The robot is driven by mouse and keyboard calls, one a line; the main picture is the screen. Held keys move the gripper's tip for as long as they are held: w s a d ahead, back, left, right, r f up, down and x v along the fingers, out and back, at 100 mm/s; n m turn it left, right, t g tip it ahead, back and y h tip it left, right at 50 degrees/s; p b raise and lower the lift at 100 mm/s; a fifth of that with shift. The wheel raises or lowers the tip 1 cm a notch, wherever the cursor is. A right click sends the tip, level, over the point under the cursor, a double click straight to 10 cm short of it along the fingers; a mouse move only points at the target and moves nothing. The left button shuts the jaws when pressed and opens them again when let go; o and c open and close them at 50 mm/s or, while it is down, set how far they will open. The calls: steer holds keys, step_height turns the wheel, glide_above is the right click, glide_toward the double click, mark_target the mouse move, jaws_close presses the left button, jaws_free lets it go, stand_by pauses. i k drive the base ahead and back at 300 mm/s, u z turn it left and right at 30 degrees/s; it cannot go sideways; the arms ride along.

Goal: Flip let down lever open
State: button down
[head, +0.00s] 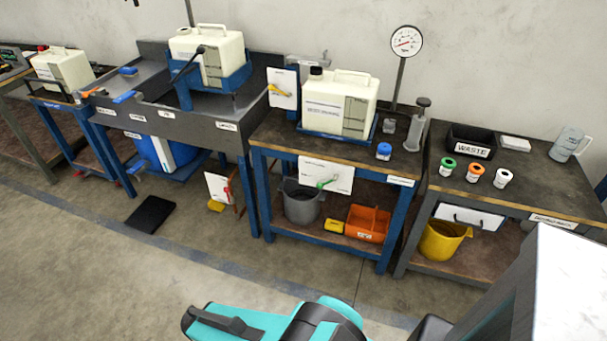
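Three small levers on white panels show in the head view, and I cannot read which one is labelled let down. A green lever (326,183) is on the white panel (341,170) at the front of the middle bench. A yellow-orange lever (279,91) is on a panel beside the sink, left of the large cream jug. A red lever (227,193) is on a low panel under the sink's right end. All are too small to tell whether open or shut. Teal and black parts of my arm cross the bottom; no gripper fingertips can be made out.
The cream jug (352,97) stands on the middle bench (275,137), with a dial gauge (406,41) behind. A grey bucket (301,204) and orange carrier (368,223) sit on its lower shelf. A black mat (151,214) lies on the floor. Floor before the benches is mostly clear.

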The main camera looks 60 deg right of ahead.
mark_target(320, 185)
steer(key=z, duration=0.05)
steer(key=i, duration=0.85)
steer(key=z, duration=0.2)
